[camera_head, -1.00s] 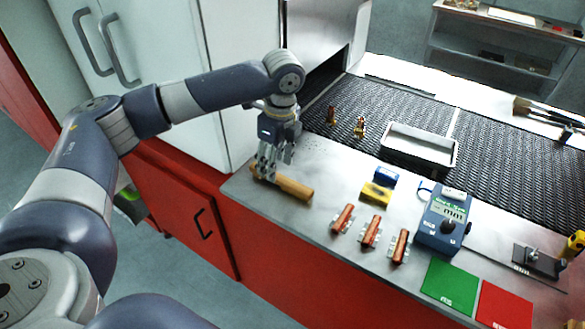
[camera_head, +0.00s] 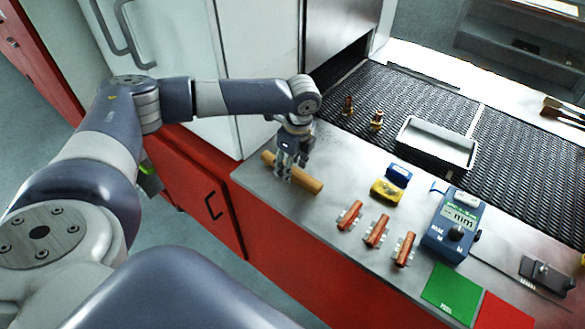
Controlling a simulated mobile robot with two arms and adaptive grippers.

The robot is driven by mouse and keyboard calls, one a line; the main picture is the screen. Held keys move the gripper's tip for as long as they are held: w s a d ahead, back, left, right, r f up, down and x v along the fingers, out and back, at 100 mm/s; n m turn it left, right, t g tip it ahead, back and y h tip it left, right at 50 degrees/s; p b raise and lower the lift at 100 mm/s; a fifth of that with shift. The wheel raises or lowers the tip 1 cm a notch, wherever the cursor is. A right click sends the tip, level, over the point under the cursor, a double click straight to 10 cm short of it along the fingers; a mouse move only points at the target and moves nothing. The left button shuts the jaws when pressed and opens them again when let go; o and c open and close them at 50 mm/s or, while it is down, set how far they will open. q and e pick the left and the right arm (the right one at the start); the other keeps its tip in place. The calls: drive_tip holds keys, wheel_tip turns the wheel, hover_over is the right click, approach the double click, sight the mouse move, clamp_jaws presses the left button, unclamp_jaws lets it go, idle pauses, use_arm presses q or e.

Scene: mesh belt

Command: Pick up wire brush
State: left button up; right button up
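A wooden bar (camera_head: 309,182), which looks like the wire brush, lies at the left end of the metal counter; I cannot make out bristles on it. My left gripper (camera_head: 290,170) points down over the bar, its fingers at the bar's middle. The fingers hide part of the bar, and I cannot tell whether they have closed on it. The bar appears to rest on the counter. My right gripper is not in view.
The counter (camera_head: 265,207) also holds a blue block (camera_head: 398,174), a yellow block (camera_head: 386,191), several copper-coloured pieces (camera_head: 376,231), a blue meter (camera_head: 453,227) and a green mat (camera_head: 451,289). Behind lies the mesh belt (camera_head: 400,96) with a grey tray (camera_head: 437,144). White cabinets stand at the left.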

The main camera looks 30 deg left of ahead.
use_arm(q)
drive_tip(key=shift+a+f, duration=0.15)
drive_tip(key=shift+f, duration=0.7)
drive_tip(key=shift+c, duration=0.6)
clamp_jaws()
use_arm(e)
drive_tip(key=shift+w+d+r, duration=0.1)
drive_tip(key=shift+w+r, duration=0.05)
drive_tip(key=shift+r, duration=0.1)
use_arm(q)
drive_tip(key=shift+r, duration=0.1)
drive_tip(key=shift+r+b, duration=0.35)
drive_tip(key=shift+r, duration=0.2)
drive_tip(key=shift+s+r+b, duration=0.25)
drive_tip(key=shift+r+b, duration=0.05)
drive_tip(key=shift+r, duration=0.2)
drive_tip(key=shift+s+r+b, duration=0.2)
drive_tip(key=shift+r+b, duration=0.05)
drive_tip(key=shift+r, duration=0.25)
drive_tip(key=s+r+b, duration=0.1)
drive_tip(key=s+b, duration=0.2)
drive_tip(key=s, duration=1.2)
drive_tip(key=shift+a+r, duration=0.3)
drive_tip(key=shift+r, duration=0.1)
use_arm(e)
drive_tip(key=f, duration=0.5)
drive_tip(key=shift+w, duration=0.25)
